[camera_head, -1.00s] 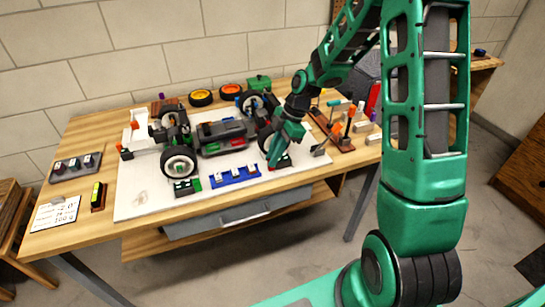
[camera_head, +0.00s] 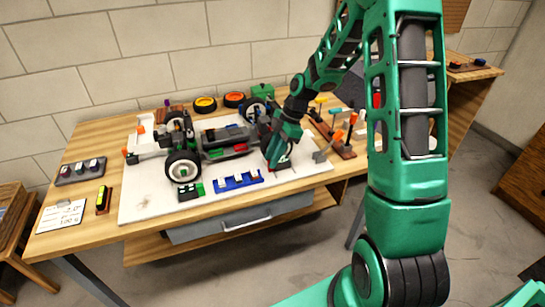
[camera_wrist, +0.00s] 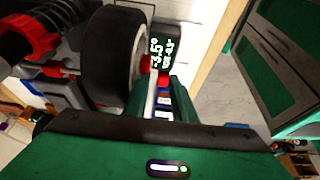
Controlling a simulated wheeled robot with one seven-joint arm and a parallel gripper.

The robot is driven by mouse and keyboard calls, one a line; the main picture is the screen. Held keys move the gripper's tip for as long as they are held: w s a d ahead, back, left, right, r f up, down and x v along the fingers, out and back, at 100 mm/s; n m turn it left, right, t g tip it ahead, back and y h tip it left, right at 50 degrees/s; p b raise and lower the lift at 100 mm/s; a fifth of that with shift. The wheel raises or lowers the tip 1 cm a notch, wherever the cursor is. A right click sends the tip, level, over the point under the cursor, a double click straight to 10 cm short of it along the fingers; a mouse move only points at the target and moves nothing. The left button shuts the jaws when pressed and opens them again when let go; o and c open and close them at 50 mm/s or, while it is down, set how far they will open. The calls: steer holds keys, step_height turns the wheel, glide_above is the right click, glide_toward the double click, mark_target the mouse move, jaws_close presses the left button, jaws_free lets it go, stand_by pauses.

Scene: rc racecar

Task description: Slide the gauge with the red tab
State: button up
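The gauge (camera_wrist: 155,45) is a dark block with a lit display reading about -3.5° in the wrist view. It is close beside the front right wheel (camera_wrist: 113,55). Its red tab (camera_wrist: 146,64) shows at the near side of the display, by my fingertips. My gripper (camera_head: 275,164) points down at the right part of the white board and hides most of the gauge in the head view. In the wrist view my green fingers (camera_wrist: 160,85) reach to the red tab. Whether they touch or grip it is unclear.
A second gauge with a green tab (camera_head: 188,191) is by the left wheel (camera_head: 183,168). A blue tray (camera_head: 238,181) with pale blocks lies on the white board (camera_head: 150,203) between them. Tools on a wooden rack (camera_head: 335,140) stand right of my gripper.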

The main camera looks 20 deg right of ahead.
mark_target(284, 159)
steer(key=v, duration=1)
steer(key=shift+r, duration=0.35)
steer(key=shift+d, duration=0.1)
steer(key=s+d+r+m+h, duration=0.1)
steer(key=s+d+r+m, duration=0.1)
steer(key=s+m, duration=0.5)
steer(key=s+d+r+m+h, duration=0.2)
steer(key=s+m, duration=0.6)
steer(key=s, duration=0.7)
steer(key=s+d+r+m+h, duration=0.1)
steer(key=s+d+r+m, duration=0.1)
steer(key=s+m, duration=0.6)
steer(key=s, duration=0.4)
steer(key=shift+g, duration=0.3)
